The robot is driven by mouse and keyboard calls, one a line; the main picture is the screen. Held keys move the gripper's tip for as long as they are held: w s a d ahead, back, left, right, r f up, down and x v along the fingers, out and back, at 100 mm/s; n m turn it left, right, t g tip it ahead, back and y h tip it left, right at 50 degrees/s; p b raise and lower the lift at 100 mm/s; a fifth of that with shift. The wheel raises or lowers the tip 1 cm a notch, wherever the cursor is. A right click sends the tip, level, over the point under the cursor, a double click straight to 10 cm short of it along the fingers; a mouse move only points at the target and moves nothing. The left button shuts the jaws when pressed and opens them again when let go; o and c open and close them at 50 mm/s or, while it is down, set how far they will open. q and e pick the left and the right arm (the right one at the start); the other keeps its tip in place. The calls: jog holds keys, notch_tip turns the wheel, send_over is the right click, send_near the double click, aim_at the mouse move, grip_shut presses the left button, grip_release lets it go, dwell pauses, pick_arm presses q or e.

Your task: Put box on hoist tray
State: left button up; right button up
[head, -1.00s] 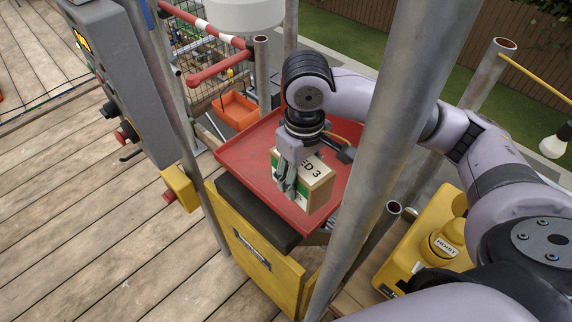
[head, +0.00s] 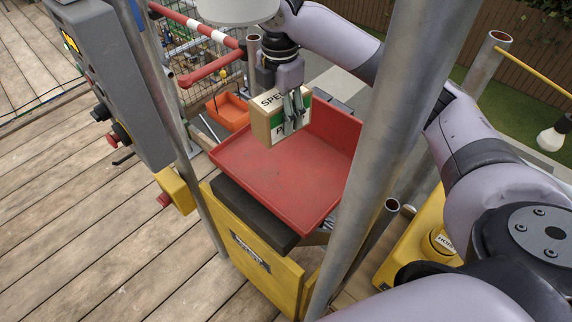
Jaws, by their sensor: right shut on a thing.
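The box (head: 267,121) is a small cardboard carton with a green and white label and partly hidden black lettering. My right gripper (head: 292,126) is shut on it, with the fingers over its labelled face. The box appears raised above the far part of the red hoist tray (head: 270,185); the exact gap cannot be told. The tray has low raised walls, and its visible floor is empty. My left gripper is not in view.
A steel pole (head: 385,140) stands close in front of the tray's right side. A grey control box (head: 110,75) with buttons hangs at the left. A red and white bar (head: 200,28) and an orange bin (head: 229,110) lie beyond the tray.

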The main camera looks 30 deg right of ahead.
jog(key=w+n, duration=0.1)
jog(key=n, duration=0.1)
jog(key=w+d+r+n, duration=0.1)
jog(key=n, duration=0.1)
jog(key=shift+w+d+r, duration=0.1)
jog(key=shift+d+r, duration=0.1)
jog(key=shift+w+d+r+n, duration=0.25)
jog(key=shift+w+n, duration=0.1)
jog(key=shift+n, duration=0.55)
jog(key=p, duration=0.3)
send_over(284, 167)
notch_tip(284, 167, down, 20)
jog(key=shift+w, duration=0.1)
jog(key=shift+b, duration=0.3)
jog(key=o, duration=1.5)
jog(key=shift+f, duration=0.1)
jog(key=shift+c, duration=0.2)
notch_tip(284, 167, up, 12)
jog(key=b, duration=0.2)
